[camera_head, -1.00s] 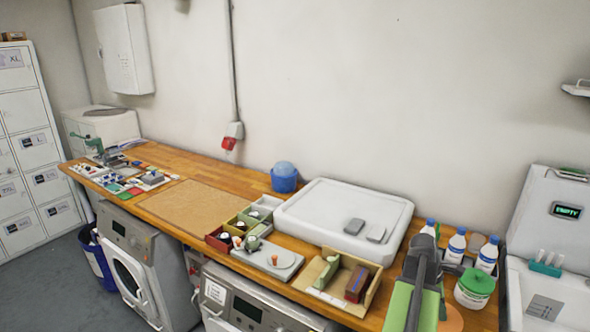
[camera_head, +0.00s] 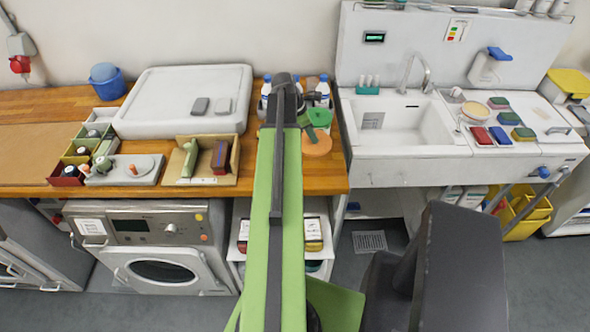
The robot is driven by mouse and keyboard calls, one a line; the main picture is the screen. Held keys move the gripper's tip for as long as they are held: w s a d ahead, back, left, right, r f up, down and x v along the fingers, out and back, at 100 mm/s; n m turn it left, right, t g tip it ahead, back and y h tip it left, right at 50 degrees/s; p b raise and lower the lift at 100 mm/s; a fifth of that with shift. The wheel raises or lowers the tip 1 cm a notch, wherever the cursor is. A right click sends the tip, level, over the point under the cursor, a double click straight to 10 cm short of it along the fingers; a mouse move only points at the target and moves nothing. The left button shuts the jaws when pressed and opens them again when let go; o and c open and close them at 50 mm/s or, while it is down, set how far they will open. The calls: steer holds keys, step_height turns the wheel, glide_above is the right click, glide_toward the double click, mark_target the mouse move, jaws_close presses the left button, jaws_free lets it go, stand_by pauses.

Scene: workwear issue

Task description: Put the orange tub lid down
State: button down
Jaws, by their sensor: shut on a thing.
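The orange tub lid (camera_head: 317,144) shows as a flat orange disc just right of my green arm, over the right end of the wooden worktop. My gripper (camera_head: 306,121), small and dark, is beside my arm's far end and is shut on the lid. The arm partly covers the grip, and I cannot tell how high the lid is above the wood. A tub with a green lid (camera_head: 320,116) stands just behind, close to the gripper.
White bottles with blue caps (camera_head: 323,90) stand behind the tub. An open cardboard box (camera_head: 232,173) and a white tub-like case (camera_head: 185,98) are to the left. A sink (camera_head: 405,125) adjoins on the right. Bare wood (camera_head: 300,184) shows along the worktop's front edge.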

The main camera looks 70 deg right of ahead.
steer(key=w+a+f+b, duration=0.1)
steer(key=a, duration=0.1)
steer(key=w+a+f+b, duration=0.1)
steer(key=a+f, duration=0.1)
steer(key=w+a+f+b, duration=0.1)
steer(key=a, duration=0.1)
steer(key=shift+w+a+f, duration=0.25)
steer(key=shift+w+f, duration=0.05)
steer(key=shift+w, duration=0.1)
step_height(320, 180, down, 4)
steer(key=b, duration=0.4)
steer(key=shift+f+b, duration=0.2)
steer(key=shift+b, duration=0.15)
steer(key=shift+r, duration=0.25)
steer(key=shift+f, duration=0.25)
steer(key=c, duration=1.3)
jaws_free()
steer(key=shift+r, duration=0.1)
